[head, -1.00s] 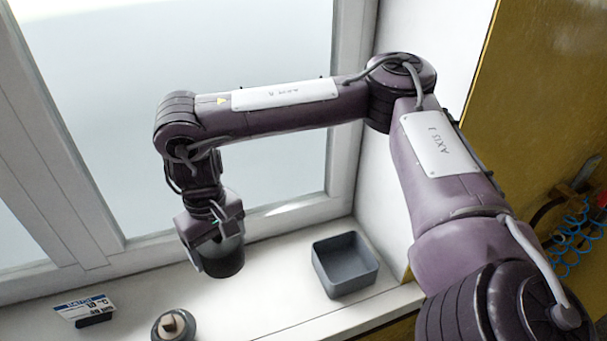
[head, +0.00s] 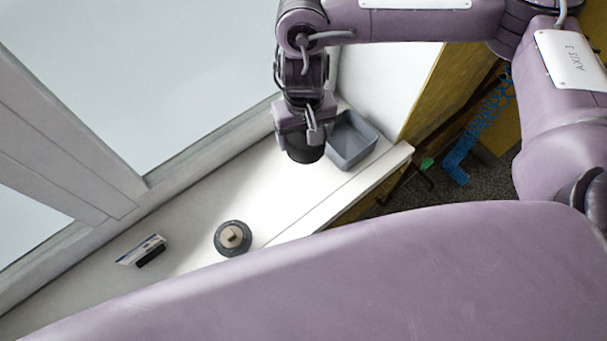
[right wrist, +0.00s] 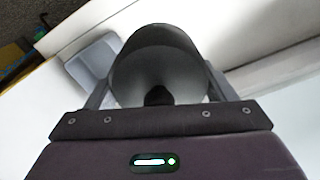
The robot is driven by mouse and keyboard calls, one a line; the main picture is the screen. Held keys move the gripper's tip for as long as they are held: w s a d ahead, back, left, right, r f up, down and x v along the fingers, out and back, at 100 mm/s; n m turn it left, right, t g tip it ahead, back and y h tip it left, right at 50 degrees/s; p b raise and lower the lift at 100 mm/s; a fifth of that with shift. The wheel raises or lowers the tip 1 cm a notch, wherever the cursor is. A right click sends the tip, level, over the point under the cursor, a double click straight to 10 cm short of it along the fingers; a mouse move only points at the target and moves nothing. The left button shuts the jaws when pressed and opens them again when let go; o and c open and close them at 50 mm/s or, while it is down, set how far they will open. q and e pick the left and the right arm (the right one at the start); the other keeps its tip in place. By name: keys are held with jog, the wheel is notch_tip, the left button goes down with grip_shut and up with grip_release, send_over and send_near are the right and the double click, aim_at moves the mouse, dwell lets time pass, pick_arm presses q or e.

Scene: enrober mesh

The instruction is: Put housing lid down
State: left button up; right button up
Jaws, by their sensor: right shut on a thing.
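My right gripper (head: 304,128) is shut on a dark grey, rounded, hollow-looking piece that I take to be the housing lid (head: 305,152). The lid hangs below the gripper, over the white sill. In the right wrist view the lid (right wrist: 158,65) fills the space between the two fingers, with a smooth grey face and a dark knob at its base. I cannot tell whether its lower edge touches the sill. A round dark part with a beige block on top (head: 232,238) stands on the sill, apart from the gripper. My left gripper is not in view.
A grey open bin (head: 352,141) stands just right of the lid; it also shows in the right wrist view (right wrist: 93,64). A small label stand (head: 142,251) is at the left. The window frame (head: 150,185) borders the sill (head: 270,195). The sill between lid and round part is clear.

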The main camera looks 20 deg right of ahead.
jog(key=shift+s+a+r+p, duration=0.3)
jog(key=shift+s+r+p, duration=0.05)
jog(key=shift+s+r, duration=0.1)
jog(key=shift+s+f, duration=0.15)
jog(key=shift+f, duration=0.05)
jog(key=b, duration=0.1)
send_over(302, 187)
notch_tip(302, 187, down, 16)
jog(key=shift+s+r, duration=0.1)
notch_tip(302, 187, down, 4)
jog(key=b, duration=0.3)
jog(key=shift+f, duration=0.25)
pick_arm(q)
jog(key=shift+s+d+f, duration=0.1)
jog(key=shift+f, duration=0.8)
pick_arm(e)
jog(key=shift+r, duration=0.15)
jog(key=o, duration=1)
